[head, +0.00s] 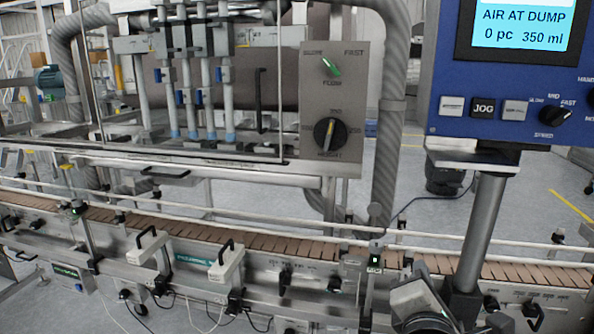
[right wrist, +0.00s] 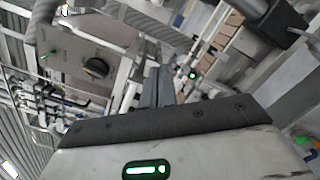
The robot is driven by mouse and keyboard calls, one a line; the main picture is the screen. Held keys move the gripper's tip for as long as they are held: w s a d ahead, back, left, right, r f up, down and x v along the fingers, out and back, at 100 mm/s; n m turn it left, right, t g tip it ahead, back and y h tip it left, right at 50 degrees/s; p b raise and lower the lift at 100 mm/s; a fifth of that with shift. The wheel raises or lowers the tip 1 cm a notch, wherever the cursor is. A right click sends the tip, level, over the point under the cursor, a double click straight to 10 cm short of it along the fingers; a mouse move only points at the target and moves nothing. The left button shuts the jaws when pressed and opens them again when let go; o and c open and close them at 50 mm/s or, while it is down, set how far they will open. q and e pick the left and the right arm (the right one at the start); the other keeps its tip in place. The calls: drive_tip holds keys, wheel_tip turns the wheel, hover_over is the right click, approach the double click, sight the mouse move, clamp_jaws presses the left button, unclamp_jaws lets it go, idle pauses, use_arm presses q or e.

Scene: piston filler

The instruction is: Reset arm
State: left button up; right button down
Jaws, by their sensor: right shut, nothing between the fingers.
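My right gripper (head: 419,270) shows at the bottom right of the head view, in front of the conveyor. In the right wrist view its two dark fingers (right wrist: 156,88) are together with nothing between them. It is apart from the grey control plate (head: 318,110), which carries a green-lit flow switch (head: 330,67) and a black height knob (head: 329,133) with a yellow pointer. The knob also shows in the right wrist view (right wrist: 96,68), up and left of the fingers. My left gripper is not in view.
The conveyor (head: 290,245) with brown slats and steel rails runs across the front. A blue control panel (head: 505,130) reading "AIR AT DUMP" stands at the right on a grey post (head: 480,230), close to my right gripper. Filling nozzles (head: 205,110) hang at the upper left.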

drive_tip(key=s+a+f+m+g+y, duration=0.1)
drive_tip(key=s+f+m+y, duration=0.1)
drive_tip(key=f, duration=0.5)
drive_tip(key=s+a+f+m+g+y, duration=0.1)
drive_tip(key=s+f+m+g+y, duration=0.15)
drive_tip(key=f, duration=0.45)
drive_tip(key=s+a+f+m+g+y, duration=0.2)
drive_tip(key=s+f+m+g+y, duration=0.1)
drive_tip(key=s+f+m, duration=1.2)
wheel_tip(320, 180, down, 3)
drive_tip(key=shift+r+g, duration=0.2)
drive_tip(key=shift+g, duration=0.15)
